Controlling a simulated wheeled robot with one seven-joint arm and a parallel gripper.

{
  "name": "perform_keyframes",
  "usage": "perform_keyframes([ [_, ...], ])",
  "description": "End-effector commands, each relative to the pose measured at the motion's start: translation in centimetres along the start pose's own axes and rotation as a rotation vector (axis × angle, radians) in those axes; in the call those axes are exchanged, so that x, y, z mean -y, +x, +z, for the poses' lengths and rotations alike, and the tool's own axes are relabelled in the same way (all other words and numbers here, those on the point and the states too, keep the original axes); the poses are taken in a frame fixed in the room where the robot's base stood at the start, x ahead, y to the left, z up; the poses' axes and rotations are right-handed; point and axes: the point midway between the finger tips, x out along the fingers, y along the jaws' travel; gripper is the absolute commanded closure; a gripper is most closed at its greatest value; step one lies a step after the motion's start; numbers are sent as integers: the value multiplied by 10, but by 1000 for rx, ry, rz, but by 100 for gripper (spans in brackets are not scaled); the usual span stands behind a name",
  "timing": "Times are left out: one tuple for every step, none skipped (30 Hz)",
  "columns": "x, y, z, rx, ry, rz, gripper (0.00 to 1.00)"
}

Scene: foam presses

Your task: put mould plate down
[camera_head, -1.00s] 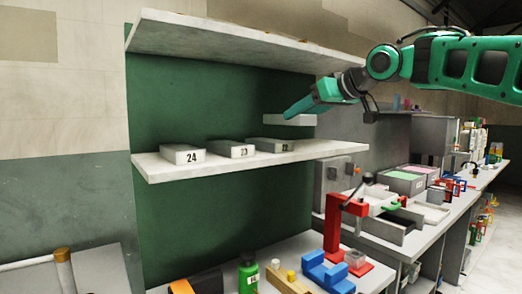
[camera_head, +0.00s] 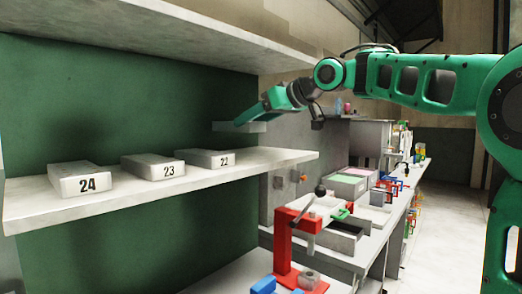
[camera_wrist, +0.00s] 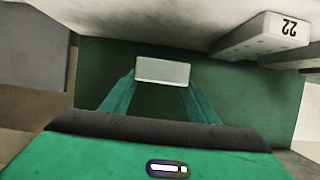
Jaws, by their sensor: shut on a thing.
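My gripper (camera_head: 243,121) is shut on a pale, flat mould plate (camera_head: 228,127), which shows at its fingertips. In the wrist view the plate (camera_wrist: 163,71) sits between the tips of the two green fingers (camera_wrist: 162,86); its face there shows no readable number. The held plate is in the air, past the right of plate 22 (camera_head: 206,158) and higher than it in the head view. Plate 23 (camera_head: 153,166) and plate 24 (camera_head: 80,179) lie in the same row on the white shelf (camera_head: 140,198). Plate 22 also shows upside down in the wrist view (camera_wrist: 262,35).
An upper shelf (camera_head: 150,30) hangs above the row. The shelf right of plate 22 has a short bare stretch (camera_head: 280,158). Below stand a red press (camera_head: 290,240) and a bench with trays (camera_head: 345,187).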

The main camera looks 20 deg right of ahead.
Motion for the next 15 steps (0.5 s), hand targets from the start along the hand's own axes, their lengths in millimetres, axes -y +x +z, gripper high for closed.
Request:
perform_keyframes([
  [-12, -2, 6, -2, 2, 4, 86],
  [-18, -3, 10, -1, 2, 6, 86],
  [-24, -3, 15, -1, 3, 5, 86],
  [-29, -4, 19, -2, 3, 5, 86],
  [-34, -4, 22, -2, 3, 6, 86],
  [-40, -5, 26, -1, 2, 6, 86],
  [-43, -5, 28, -1, 2, 6, 86],
  [-46, -6, 30, -2, 2, 6, 86],
  [-49, -6, 32, -2, 1, 6, 86],
  [-51, -6, 33, -3, 1, 6, 86],
  [-52, -7, 34, -3, 0, 5, 86],
  [-53, -7, 35, -3, 0, 5, 86],
  [-54, -7, 36, -3, 0, 5, 86],
  [-54, -6, 38, -3, 0, 5, 86],
  [-54, -5, 41, -3, 0, 4, 86],
])
